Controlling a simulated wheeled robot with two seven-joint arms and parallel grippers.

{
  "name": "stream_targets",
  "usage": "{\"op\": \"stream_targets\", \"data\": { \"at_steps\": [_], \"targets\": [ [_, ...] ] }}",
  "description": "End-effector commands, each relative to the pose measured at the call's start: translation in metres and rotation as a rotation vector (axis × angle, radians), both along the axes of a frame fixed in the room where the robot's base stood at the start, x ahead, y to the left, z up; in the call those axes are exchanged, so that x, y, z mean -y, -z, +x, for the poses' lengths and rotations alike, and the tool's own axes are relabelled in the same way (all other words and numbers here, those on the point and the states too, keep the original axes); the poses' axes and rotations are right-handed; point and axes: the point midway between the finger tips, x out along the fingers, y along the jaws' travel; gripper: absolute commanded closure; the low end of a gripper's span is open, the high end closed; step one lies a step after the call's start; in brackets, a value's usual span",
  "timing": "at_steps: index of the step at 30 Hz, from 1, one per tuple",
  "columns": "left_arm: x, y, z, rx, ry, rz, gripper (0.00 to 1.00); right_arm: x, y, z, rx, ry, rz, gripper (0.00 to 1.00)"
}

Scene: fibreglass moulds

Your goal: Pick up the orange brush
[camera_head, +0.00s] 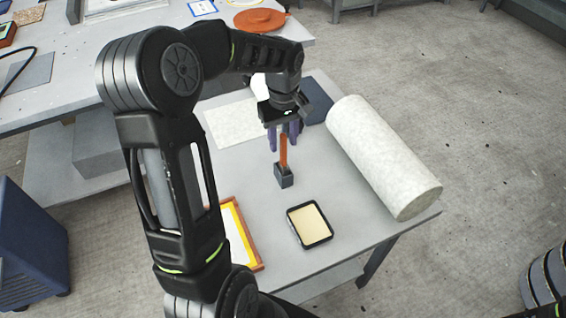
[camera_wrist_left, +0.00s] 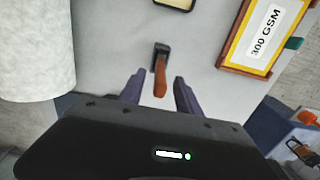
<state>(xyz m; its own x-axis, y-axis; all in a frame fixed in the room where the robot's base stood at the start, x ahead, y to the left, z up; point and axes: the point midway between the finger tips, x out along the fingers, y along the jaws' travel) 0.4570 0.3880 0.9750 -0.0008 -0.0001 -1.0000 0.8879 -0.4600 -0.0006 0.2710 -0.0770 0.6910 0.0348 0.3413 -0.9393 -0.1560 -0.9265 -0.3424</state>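The orange brush (camera_head: 283,151) stands near the middle of the grey table, its orange handle up and a dark block-shaped end on the table. It also shows in the left wrist view (camera_wrist_left: 160,78). My left gripper (camera_head: 284,133) is over the top of the handle, its purple fingers pointing down. In the left wrist view the left gripper (camera_wrist_left: 158,88) is open, with the handle's end between the fingertips and a gap on each side. My right gripper is not in view.
A large white roll (camera_head: 385,155) lies along the table's right side. A shallow black tray with cream contents (camera_head: 309,224) sits in front of the brush. A yellow-and-orange framed board (camera_head: 241,238) lies at front left. A pale sheet (camera_head: 232,122) lies behind.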

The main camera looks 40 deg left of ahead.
Motion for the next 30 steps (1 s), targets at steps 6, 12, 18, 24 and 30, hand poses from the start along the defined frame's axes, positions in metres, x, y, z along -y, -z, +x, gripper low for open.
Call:
{"op": "stream_targets", "data": {
  "at_steps": [6, 12, 18, 24, 30],
  "targets": [
    [0.0, 0.007, 0.0, 0.001, 0.0, 0.0, 0.6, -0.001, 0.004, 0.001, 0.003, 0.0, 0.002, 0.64],
    [0.0, 0.011, 0.0, 0.0, 0.0, 0.0, 0.6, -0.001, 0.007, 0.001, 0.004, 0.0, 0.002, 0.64],
    [0.0, 0.039, -0.001, -0.001, -0.001, -0.002, 0.6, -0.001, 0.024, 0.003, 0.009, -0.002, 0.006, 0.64],
    [0.0, 0.06, 0.0, 0.001, -0.001, 0.0, 0.6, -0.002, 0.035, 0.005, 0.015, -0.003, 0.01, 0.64],
    [0.0, 0.059, 0.0, 0.001, 0.0, 0.0, 0.6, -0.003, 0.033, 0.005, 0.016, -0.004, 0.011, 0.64]
  ]
}}
